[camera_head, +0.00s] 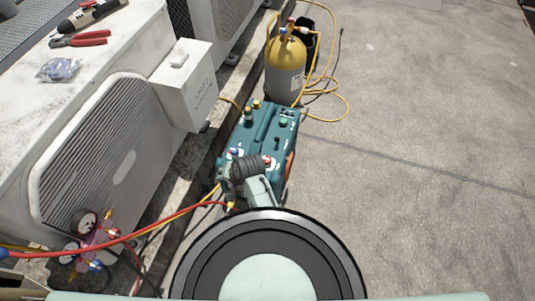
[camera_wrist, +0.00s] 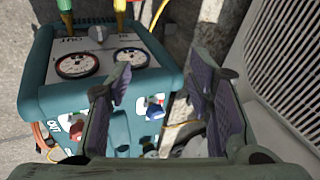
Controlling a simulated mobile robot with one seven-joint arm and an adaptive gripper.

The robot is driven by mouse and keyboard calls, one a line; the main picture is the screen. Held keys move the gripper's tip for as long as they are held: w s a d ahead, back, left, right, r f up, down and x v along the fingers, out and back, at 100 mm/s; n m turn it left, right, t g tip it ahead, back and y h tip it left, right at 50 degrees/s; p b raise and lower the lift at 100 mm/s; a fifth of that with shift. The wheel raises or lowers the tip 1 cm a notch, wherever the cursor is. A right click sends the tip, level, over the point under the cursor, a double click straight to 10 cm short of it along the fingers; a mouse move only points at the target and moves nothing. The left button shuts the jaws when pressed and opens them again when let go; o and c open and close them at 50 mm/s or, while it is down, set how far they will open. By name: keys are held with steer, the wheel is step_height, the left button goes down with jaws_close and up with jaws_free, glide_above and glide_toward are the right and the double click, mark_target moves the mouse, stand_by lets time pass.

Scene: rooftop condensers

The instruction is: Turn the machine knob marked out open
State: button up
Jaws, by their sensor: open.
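The teal machine (camera_head: 265,128) stands on the rooftop floor, and it also shows in the wrist view (camera_wrist: 60,100). A blue knob (camera_wrist: 155,111) on the same face shows between my fingers. My gripper (camera_wrist: 162,82) is open and empty, its fingers apart in front of that face. The OUT knob lies left of both fingers. In the head view my arm hides part of the machine's near end.
Two gauges (camera_wrist: 130,57) and a grey dial (camera_wrist: 98,33) are on the machine's top. A yellow-topped cylinder (camera_head: 286,65) stands behind. A condenser (camera_head: 95,150) flanks the left. Red and yellow hoses (camera_head: 140,232) cross at lower left. Concrete at right is mostly clear.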

mark_target(268, 159)
steer(key=s+d+f+m+g+h, duration=0.1)
steer(key=s+d+f+g+h, duration=0.2)
steer(key=d+f, duration=0.5)
steer(key=w+d+r, duration=0.2)
steer(key=w+d+r+m, duration=0.1)
steer(key=w+d+r, duration=0.1)
steer(key=w+d, duration=0.1)
steer(key=w+d+r+m+h, duration=0.1)
steer(key=w+d+r, duration=0.1)
steer(key=w, duration=0.1)
steer(key=shift+w+d+r+g, duration=0.25)
steer(key=shift+d+r+g, duration=0.15)
steer(key=w+a+r+m, duration=0.1)
steer(key=w+a+r, duration=0.1)
steer(key=w+r, duration=0.45)
steer(key=f, duration=1.1)
steer(key=shift+a+f, duration=0.1)
steer(key=shift+a, duration=0.1)
jaws_close()
